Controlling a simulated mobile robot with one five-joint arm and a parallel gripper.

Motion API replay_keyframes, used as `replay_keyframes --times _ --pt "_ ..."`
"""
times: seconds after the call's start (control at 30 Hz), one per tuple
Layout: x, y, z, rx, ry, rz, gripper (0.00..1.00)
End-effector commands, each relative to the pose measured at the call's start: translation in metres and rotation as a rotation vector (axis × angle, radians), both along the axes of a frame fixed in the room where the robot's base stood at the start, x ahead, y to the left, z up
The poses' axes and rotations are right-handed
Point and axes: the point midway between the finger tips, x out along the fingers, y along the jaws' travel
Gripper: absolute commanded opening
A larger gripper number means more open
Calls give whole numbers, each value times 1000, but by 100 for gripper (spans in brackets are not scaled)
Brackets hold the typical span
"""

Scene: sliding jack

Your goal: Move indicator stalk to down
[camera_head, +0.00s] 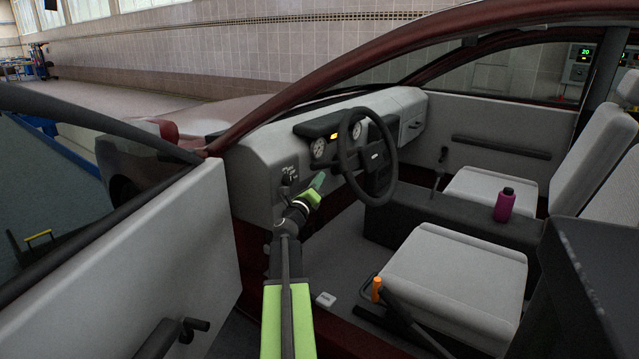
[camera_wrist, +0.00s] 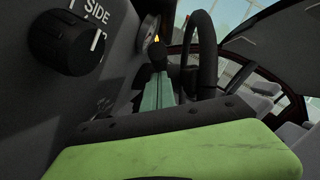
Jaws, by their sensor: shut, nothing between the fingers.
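The indicator stalk is hard to make out beside the dark steering wheel (camera_head: 391,178). In the wrist view the wheel rim (camera_wrist: 207,55) stands right of my gripper's tip. A dark rounded end (camera_wrist: 157,56) shows just beyond the tip there; I cannot tell whether it is the stalk or part of my finger. My gripper (camera_head: 319,182) is shut and empty, left of the wheel and in front of the dashboard. It also shows in the wrist view (camera_wrist: 156,82), pointing away along the dashboard. Contact with the stalk cannot be seen.
A black knob (camera_wrist: 66,46) under a "SIDE" label is close on the left. The grey dashboard (camera_head: 265,150) carries round gauges and an orange light (camera_head: 336,136). The open door (camera_head: 185,260) is left of my arm. The driver's seat (camera_head: 455,275) is at right.

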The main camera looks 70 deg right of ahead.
Motion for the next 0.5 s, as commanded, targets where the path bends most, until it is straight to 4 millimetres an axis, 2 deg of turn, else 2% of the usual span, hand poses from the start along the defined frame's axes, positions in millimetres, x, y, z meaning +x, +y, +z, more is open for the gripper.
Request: replay_keyframes --times 0.03,0.07,0.13,0.3,0.5 --pt "-7 6 -23 4 -9 -5 0" --pt "-11 9 -31 8 -15 -7 0" --pt "-10 32 -20 8 -17 -7 0" --pt "-5 75 -21 7 -19 -14 0" --pt "1 103 -21 7 -18 -15 0"
